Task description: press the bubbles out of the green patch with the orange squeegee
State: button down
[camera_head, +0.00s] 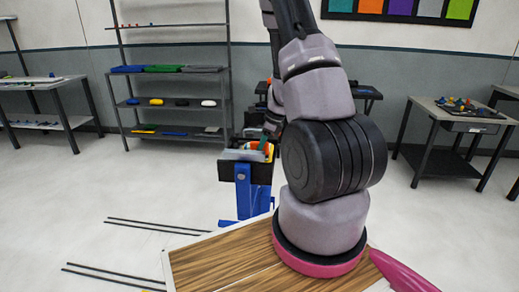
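A blue stand (243,188) ahead of me holds a small dark panel with a pale sheet (240,155) on its top. At the panel's back edge there are small orange (253,145) and green (265,142) bits. I cannot tell whether these are the orange squeegee and the green patch. My gripper (271,128) seems to be the dark end of my arm just above the panel's right side, largely hidden behind my own arm links. Its fingers are too small and covered to tell open from shut, or whether it holds or touches anything.
A shelf rack (170,69) with coloured items stands at the back. A workbench (45,80) is at left, and a table with small parts (440,112) is at right. Dark rods (115,277) lie on the floor at left. Open floor surrounds the stand's left side.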

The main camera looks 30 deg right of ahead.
jog(key=shift+w+d, duration=0.55)
jog(key=shift+w, duration=0.25)
jog(key=shift+w+d, duration=0.65)
jog(key=shift+w, duration=0.2)
jog(key=shift+w+d, duration=0.6)
jog(key=shift+w, duration=0.35)
jog(key=shift+w, duration=0.1)
jog(key=shift+w+d, duration=0.6)
jog(key=shift+w, duration=0.2)
jog(key=shift+w+d, duration=0.1)
